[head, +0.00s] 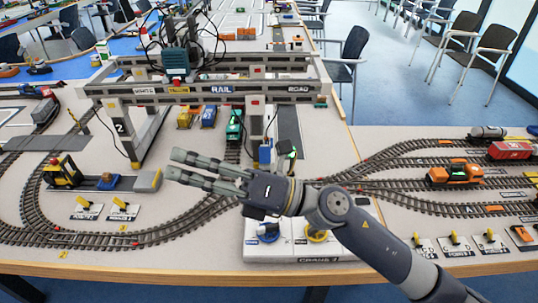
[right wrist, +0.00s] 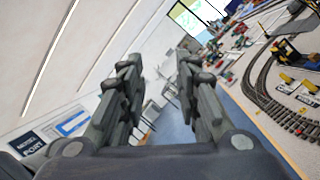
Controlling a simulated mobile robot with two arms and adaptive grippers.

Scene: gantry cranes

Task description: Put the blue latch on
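A small blue upright piece (head: 265,153) stands behind my right gripper, near the crane's front right leg. A blue round knob (head: 268,233) sits on the white crane control panel (head: 290,254) at the table's front edge, partly hidden by my arm. I cannot tell which of these is the blue latch. My right gripper (head: 172,164) reaches in from the right above the track, left of the panel. Its fingers are apart with nothing between them, as the right wrist view (right wrist: 160,72) also shows. My left gripper is not in view.
The grey gantry crane (head: 205,93) spans the tracks behind my gripper. A yellow knob (head: 317,236) is beside the blue one. Small yellow levers (head: 86,203) stand at the front left. An orange locomotive (head: 455,174) is on the right tracks. Chairs (head: 350,62) stand beyond the table.

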